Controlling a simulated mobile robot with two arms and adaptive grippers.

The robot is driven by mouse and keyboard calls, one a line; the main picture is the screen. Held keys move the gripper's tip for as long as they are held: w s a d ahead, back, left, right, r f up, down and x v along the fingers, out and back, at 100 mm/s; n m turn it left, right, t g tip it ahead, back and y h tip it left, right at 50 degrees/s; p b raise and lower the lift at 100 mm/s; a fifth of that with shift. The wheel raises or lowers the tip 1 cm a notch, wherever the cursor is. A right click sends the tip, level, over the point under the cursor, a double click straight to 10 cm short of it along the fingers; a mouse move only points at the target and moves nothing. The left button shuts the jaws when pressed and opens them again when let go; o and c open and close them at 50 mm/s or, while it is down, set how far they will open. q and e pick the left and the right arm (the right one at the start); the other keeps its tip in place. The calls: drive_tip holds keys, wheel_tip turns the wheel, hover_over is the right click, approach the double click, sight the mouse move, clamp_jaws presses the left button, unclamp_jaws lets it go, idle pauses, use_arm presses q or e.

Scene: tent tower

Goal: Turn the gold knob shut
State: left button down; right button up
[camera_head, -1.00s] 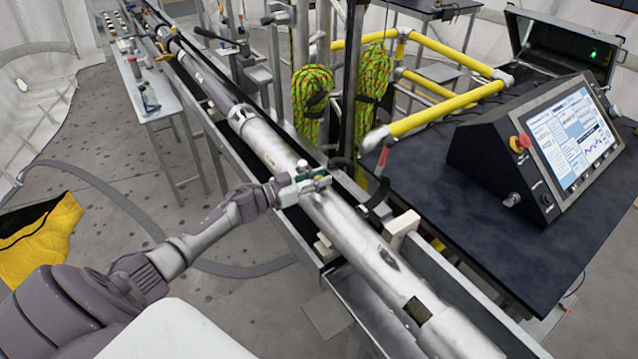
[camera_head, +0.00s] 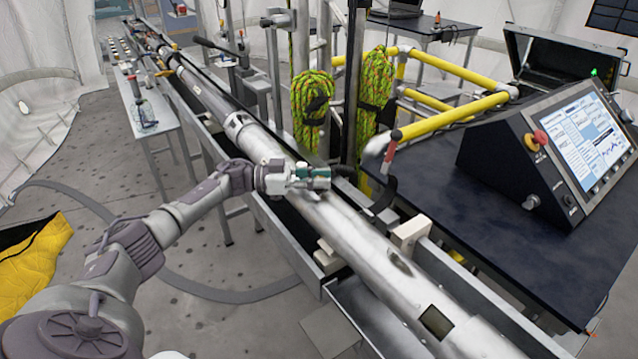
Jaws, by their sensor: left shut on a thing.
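A long silver tube (camera_head: 345,232) lies in a metal trough and runs from the far left to the near right. My left gripper (camera_head: 318,178), with green at its fingers, is over the upper part of this tube, near a dark curved handle on the far side. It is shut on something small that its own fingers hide. I cannot make out the gold knob clearly, and I cannot tell whether it is the thing between the fingers. My right gripper is not in view.
A black table (camera_head: 480,190) with a control console (camera_head: 550,150) stands at the right. A yellow railing (camera_head: 450,115) and coiled green ropes (camera_head: 312,105) stand behind the tube. A narrow side table (camera_head: 150,108) is at the left.

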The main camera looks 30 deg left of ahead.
use_arm(q)
drive_tip(key=c, duration=0.9)
unclamp_jaws()
drive_tip(key=shift+w+d, duration=0.1)
drive_tip(key=shift+a, duration=0.25)
drive_tip(key=v, duration=1.1)
drive_tip(key=shift+s+a+f, duration=0.1)
drive_tip(key=shift+s+a, duration=0.1)
drive_tip(key=shift+s, duration=0.1)
